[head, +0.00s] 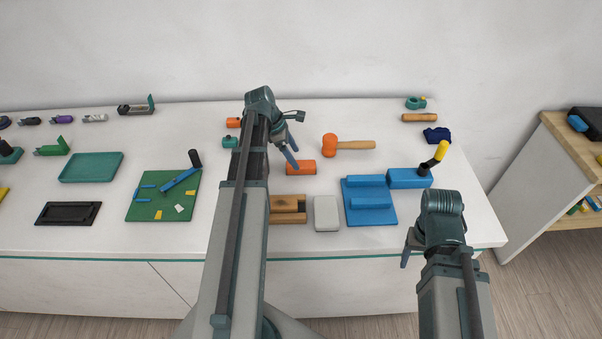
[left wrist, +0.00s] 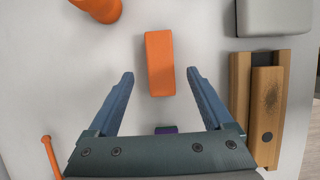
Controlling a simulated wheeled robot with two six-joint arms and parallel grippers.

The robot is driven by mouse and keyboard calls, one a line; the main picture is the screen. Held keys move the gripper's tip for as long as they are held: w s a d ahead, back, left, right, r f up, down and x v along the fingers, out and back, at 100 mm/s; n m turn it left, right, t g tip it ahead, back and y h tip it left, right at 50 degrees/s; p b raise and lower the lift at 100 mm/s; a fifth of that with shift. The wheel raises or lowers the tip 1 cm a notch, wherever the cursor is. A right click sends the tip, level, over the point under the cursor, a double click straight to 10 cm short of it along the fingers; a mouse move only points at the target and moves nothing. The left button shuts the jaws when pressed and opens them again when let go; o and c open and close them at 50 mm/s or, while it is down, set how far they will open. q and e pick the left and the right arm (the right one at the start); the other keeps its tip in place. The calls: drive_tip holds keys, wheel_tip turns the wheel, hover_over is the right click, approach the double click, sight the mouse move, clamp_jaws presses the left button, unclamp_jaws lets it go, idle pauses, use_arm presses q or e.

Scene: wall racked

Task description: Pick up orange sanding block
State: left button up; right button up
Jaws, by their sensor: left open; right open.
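The orange sanding block (head: 300,168) lies on the white bench, left of and below the orange-headed mallet. In the left wrist view the block (left wrist: 159,63) stands lengthwise between and beyond my fingertips, with a gap on both sides. My left gripper (head: 293,153) is open and empty, over the bench right by the block; its fingers (left wrist: 161,74) are spread wide in the wrist view. My right gripper (head: 408,250) hangs near the bench's front edge at the right, well away from the block; its fingers are partly hidden by its own wrist.
A mallet (head: 331,145) lies up and right of the block. A wooden piece (head: 288,217), a grey block (head: 326,213) and a blue board (head: 370,216) lie in front. A green board (head: 150,207) and teal tray (head: 92,167) are left. Bare bench surrounds the block.

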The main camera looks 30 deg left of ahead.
sight(300, 163)
use_arm(q)
drive_tip(key=b+x, duration=0.4)
drive_tip(key=x, duration=0.1)
drive_tip(key=shift+w+d, duration=0.15)
drive_tip(key=shift+d, duration=0.05)
drive_tip(key=shift+f+b, duration=0.15)
drive_tip(key=shift+b, duration=0.3)
drive_tip(key=shift+c, duration=0.3)
clamp_jaws()
